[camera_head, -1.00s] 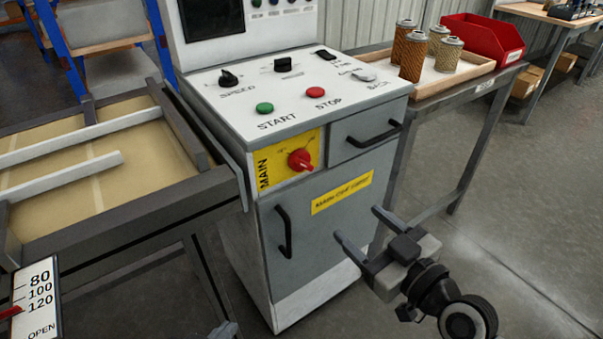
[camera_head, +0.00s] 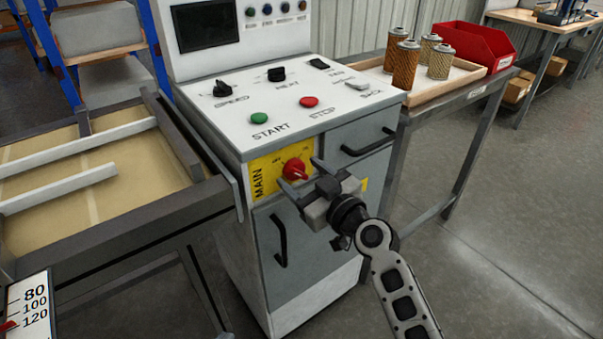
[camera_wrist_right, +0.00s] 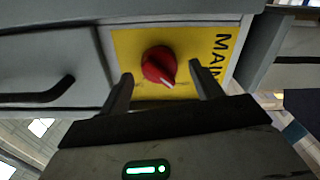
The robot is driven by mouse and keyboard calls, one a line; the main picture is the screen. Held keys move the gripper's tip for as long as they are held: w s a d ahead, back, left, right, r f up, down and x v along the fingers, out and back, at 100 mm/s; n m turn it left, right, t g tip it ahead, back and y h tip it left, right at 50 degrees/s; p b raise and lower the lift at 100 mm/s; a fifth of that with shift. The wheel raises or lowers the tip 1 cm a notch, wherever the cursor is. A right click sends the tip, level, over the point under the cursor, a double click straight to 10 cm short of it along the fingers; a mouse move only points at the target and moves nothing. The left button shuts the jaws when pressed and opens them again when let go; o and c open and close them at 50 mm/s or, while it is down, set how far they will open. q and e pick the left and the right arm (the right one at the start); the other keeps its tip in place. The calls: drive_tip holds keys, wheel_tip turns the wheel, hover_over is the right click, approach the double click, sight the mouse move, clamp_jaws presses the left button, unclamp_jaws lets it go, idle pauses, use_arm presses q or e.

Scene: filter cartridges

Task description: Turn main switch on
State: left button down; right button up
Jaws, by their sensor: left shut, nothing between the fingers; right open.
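The main switch is a red rotary knob (camera_head: 295,170) on a yellow plate (camera_head: 262,167) marked MAIN, on the front of the grey machine cabinet. In the right wrist view the knob (camera_wrist_right: 158,65) shows a white pointer mark directed down and slightly right. My right gripper (camera_head: 302,177) is open in front of the plate. In the wrist view its fingers (camera_wrist_right: 161,74) appear one on each side of the knob, with gaps. I cannot tell whether the fingertips reach the knob's depth. My left gripper is not seen.
A drawer handle (camera_head: 369,145) is just right of the gripper and a door handle (camera_head: 280,241) is below left. The console top (camera_head: 225,119) has a green START button (camera_head: 259,118) and a red STOP button (camera_head: 309,102). Open floor lies at the right.

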drive_tip(key=shift+w+a, duration=0.3)
drive_tip(key=shift+w, duration=0.1)
drive_tip(key=shift+c, duration=0.4)
drive_tip(key=c, duration=0.9)
